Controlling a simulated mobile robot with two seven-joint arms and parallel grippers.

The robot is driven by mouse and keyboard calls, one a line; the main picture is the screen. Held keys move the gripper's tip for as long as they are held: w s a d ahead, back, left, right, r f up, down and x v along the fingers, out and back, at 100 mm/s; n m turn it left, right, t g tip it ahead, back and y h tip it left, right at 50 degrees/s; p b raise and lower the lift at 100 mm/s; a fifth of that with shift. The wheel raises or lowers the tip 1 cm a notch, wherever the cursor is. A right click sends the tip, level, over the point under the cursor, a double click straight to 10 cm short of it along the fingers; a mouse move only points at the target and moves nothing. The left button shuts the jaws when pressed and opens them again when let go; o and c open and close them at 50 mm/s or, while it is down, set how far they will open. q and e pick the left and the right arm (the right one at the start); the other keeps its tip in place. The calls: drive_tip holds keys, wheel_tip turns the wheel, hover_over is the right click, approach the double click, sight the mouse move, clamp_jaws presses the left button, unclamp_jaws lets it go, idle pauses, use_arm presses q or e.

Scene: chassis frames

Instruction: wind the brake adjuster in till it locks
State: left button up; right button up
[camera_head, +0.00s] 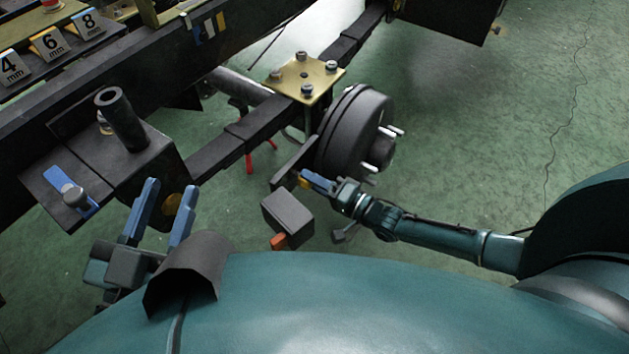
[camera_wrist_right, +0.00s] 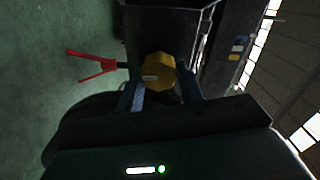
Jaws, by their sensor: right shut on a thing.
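The brake adjuster is a yellow faceted knob (camera_wrist_right: 158,72) with a pale mark on its face. In the right wrist view it sits between the two blue fingers of my right gripper (camera_wrist_right: 160,92), which is shut on it. In the head view only a small yellow bit of it (camera_head: 303,180) shows beside the right gripper (camera_head: 314,183), by the dark brake drum (camera_head: 352,130). The drum has bright wheel studs.
A dark chassis rail (camera_head: 230,60) crosses the upper left. A bolted brass plate (camera_head: 304,78) sits on the axle beam. A grey box (camera_head: 287,215) is below the drum. A red stand (camera_wrist_right: 92,67) shows in the wrist view. Green floor at right is clear.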

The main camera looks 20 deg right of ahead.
use_arm(q)
drive_tip(key=shift+r, duration=0.1)
use_arm(e)
drive_tip(key=shift+s, duration=0.1)
idle(0.3)
drive_tip(key=o, duration=0.6)
use_arm(q)
drive_tip(key=shift+s+f, duration=0.1)
drive_tip(key=shift+f, duration=0.2)
use_arm(e)
drive_tip(key=o, duration=0.4)
use_arm(q)
drive_tip(key=shift+a+y+p, duration=0.3)
drive_tip(key=shift+p, duration=1.35)
use_arm(e)
drive_tip(key=v, duration=1.3)
